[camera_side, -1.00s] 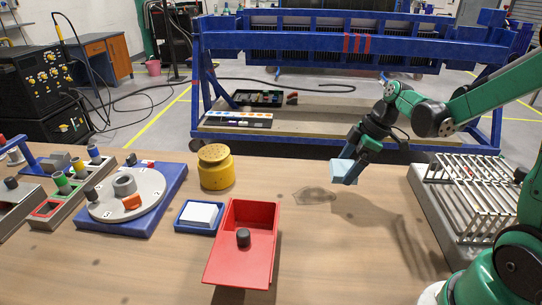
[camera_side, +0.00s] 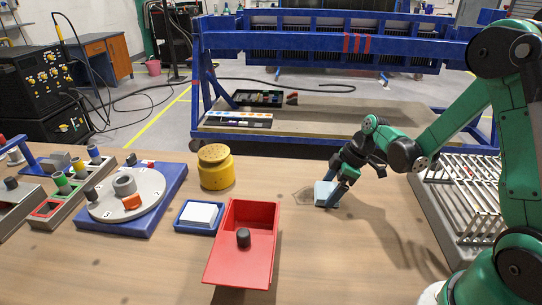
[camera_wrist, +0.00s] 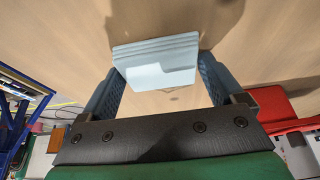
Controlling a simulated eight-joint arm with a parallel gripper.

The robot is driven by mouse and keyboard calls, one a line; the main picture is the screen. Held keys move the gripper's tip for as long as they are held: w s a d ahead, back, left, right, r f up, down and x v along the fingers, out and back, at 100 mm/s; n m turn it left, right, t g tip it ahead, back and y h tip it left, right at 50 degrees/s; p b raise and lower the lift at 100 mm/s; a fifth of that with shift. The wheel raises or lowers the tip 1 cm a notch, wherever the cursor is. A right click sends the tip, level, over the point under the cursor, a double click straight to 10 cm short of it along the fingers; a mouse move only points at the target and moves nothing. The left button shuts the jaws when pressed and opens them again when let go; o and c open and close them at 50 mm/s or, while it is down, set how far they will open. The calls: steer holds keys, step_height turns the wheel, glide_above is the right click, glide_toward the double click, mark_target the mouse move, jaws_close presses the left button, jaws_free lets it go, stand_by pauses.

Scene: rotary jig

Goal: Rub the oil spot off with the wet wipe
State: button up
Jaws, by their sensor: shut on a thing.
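The wet wipe (camera_side: 325,193) is a pale blue folded pad, held between the fingers of my gripper (camera_side: 333,196). In the wrist view, the wipe (camera_wrist: 155,62) spans the gap between both fingers of my gripper (camera_wrist: 161,72). The oil spot (camera_side: 302,195) is a faint brownish patch on the wooden table. Its left part shows just left of the wipe; the wipe and fingers hide its right part. The wipe is low at the table over the spot's right side; whether it touches the wood I cannot tell.
Left of the spot stand a red box (camera_side: 262,217) with a black knob, a blue tray (camera_side: 183,226) with a white pad, and a yellow pot (camera_side: 215,172). A blue-based rotary jig (camera_side: 160,212) lies farther left. A metal rack (camera_side: 450,222) stands right.

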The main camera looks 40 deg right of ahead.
mark_target(290, 195)
steer(key=shift+w+a+f, duration=0.1)
steer(key=shift+w+a, duration=1.55)
steer(key=shift+a, duration=0.05)
steer(key=shift+w+a, duration=1.05)
steer(key=shift+w+f, duration=0.1)
steer(key=shift+s+d, duration=3.75)
steer(key=shift+s, duration=0.1)
steer(key=shift+w+a+r, duration=0.2)
steer(key=shift+w+a, duration=0.55)
steer(key=shift+a, duration=0.2)
steer(key=shift+w+a+f, duration=0.15)
steer(key=shift+w+a, duration=0.4)
steer(key=shift+w, duration=0.05)
steer(key=shift+w+a+r, duration=0.2)
steer(key=shift+w+a, duration=0.6)
steer(key=shift+w+a+f, duration=0.2)
steer(key=shift+w+a, duration=1.4)
steer(key=shift+s+d+f, duration=0.1)
steer(key=shift+s+d, duration=3.5)
steer(key=shift+d, duration=0.05)
steer(key=shift+s+d, duration=0.15)
step_height(290, 195, up, 8)
